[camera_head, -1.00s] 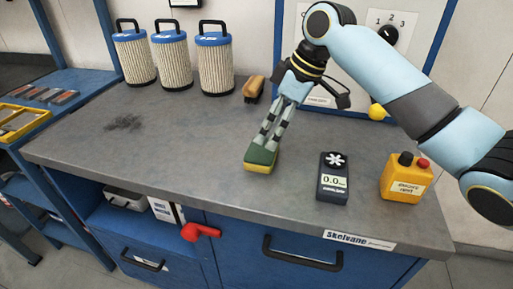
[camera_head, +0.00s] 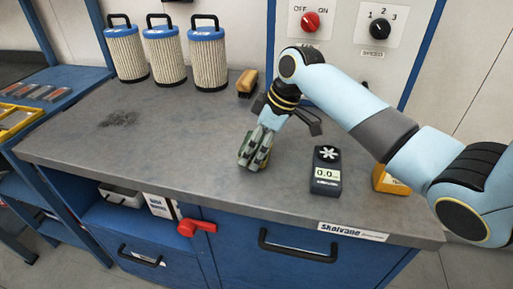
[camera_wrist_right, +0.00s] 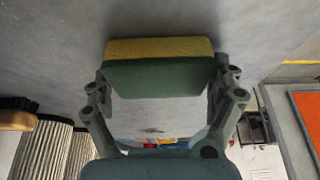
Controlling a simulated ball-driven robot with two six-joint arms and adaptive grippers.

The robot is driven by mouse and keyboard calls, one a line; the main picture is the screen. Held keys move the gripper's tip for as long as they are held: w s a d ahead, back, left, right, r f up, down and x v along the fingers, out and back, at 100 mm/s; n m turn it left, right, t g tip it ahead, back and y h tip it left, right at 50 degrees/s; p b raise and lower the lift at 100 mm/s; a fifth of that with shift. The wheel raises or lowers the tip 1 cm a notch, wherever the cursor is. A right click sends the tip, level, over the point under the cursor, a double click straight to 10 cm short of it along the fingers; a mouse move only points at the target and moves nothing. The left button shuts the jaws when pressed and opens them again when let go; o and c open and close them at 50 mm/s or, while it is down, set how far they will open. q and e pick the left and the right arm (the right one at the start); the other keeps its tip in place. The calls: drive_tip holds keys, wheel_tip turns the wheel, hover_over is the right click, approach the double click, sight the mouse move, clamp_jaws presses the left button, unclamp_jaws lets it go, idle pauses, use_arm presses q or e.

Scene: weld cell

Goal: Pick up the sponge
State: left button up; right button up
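The sponge (camera_wrist_right: 160,65), yellow on one side and green on the other, shows clearly between the fingers of my right gripper (camera_wrist_right: 160,80) in the right wrist view. A finger lies against each end of it. In the head view my right gripper (camera_head: 256,150) is down low over the workbench, and its fingers cover most of the sponge. The sponge appears to be at the bench surface; I see no clear gap under it. My left gripper is not in view.
A dark meter (camera_head: 326,170) stands right of the gripper on the workbench (camera_head: 170,150). A yellow box (camera_head: 384,182) is partly hidden by my right arm. A brush (camera_head: 247,83) and filters (camera_head: 208,60) stand behind. The bench's left part is clear, with a dark smudge (camera_head: 119,119).

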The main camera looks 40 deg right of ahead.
drive_tip(key=shift+c, duration=0.7)
drive_tip(key=shift+w+r, duration=0.1)
drive_tip(key=shift+r, duration=0.55)
wheel_tip(320, 180, up, 3)
drive_tip(key=shift+f, duration=0.1)
drive_tip(key=s+d+r, duration=0.4)
drive_tip(key=s+r, duration=0.3)
drive_tip(key=s, duration=0.4)
drive_tip(key=shift+d, duration=0.15)
